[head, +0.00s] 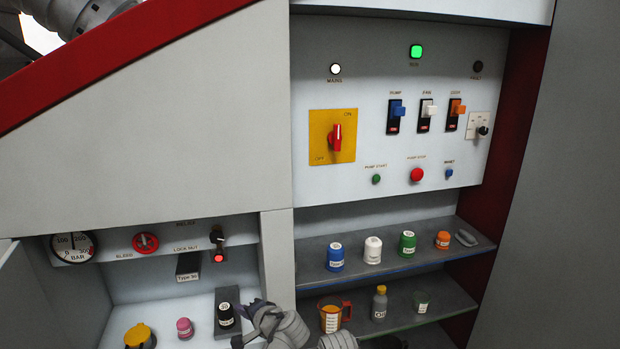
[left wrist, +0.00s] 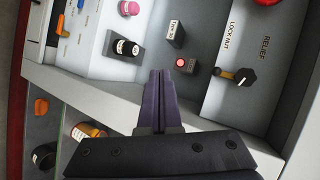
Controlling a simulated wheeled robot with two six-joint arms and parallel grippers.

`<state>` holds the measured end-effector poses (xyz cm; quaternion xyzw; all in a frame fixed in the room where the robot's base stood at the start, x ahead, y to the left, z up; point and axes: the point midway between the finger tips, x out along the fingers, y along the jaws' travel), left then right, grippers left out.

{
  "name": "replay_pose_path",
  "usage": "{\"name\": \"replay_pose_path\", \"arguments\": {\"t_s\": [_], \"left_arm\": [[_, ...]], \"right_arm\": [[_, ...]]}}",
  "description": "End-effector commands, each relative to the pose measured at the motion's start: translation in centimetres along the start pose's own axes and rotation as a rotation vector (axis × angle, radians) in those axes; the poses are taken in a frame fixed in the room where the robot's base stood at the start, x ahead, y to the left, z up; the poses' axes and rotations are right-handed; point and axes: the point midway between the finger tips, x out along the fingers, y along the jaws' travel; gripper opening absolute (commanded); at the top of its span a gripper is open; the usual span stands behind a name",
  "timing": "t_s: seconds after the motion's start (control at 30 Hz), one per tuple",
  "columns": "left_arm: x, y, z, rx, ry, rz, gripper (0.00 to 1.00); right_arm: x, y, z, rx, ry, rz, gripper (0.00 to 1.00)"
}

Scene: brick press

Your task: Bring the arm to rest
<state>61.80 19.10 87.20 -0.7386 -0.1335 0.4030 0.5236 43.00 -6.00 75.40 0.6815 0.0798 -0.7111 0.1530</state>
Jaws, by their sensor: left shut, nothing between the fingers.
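My left gripper (head: 260,314) is at the bottom middle of the head view, in front of the lower shelf bay. In the left wrist view its two dark fingers (left wrist: 160,78) are together with nothing between them. They point towards the white bay floor, near a black-capped jar (left wrist: 127,47) on a dark block. The same jar (head: 226,313) stands just left of the gripper in the head view. I cannot tell whether the gripper touches anything. My right gripper is in neither view.
The bay holds a yellow-capped jar (head: 140,337), a pink knob-like piece (head: 185,328), a lock-nut lever (head: 217,237) and a lit red lamp (head: 219,258). Shelves at right carry several jars and an orange jug (head: 330,318). Above is a switch panel with a red rotary switch (head: 336,137).

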Motion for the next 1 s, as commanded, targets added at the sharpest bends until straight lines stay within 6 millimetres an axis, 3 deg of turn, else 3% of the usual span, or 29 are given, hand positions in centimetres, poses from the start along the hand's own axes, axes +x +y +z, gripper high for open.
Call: {"name": "replay_pose_path", "arguments": {"t_s": [0.03, 0.2, 0.4, 0.5, 0.63, 1.0], "left_arm": [[-2.3, -0.4, 0.8, -0.055, -0.041, 0.103, 0.00], [-8.8, 4.1, 3.1, -0.194, -0.196, 0.479, 0.00], [-16.7, 7.5, 4.5, -0.244, -0.335, 0.813, 0.00], [-19.1, 8.2, 4.8, -0.246, -0.372, 0.908, 0.00], [-20.5, 8.7, 5.0, -0.246, -0.395, 0.963, 0.00], [-20.6, 8.9, 5.0, -0.245, -0.397, 0.968, 0.00]], "right_arm": [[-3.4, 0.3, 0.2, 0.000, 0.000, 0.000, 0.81], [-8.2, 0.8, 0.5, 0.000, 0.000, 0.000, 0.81], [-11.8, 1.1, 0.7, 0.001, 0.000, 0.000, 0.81], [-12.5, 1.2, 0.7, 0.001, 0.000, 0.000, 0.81], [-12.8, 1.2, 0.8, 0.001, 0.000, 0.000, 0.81], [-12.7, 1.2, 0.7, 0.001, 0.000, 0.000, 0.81]]}}
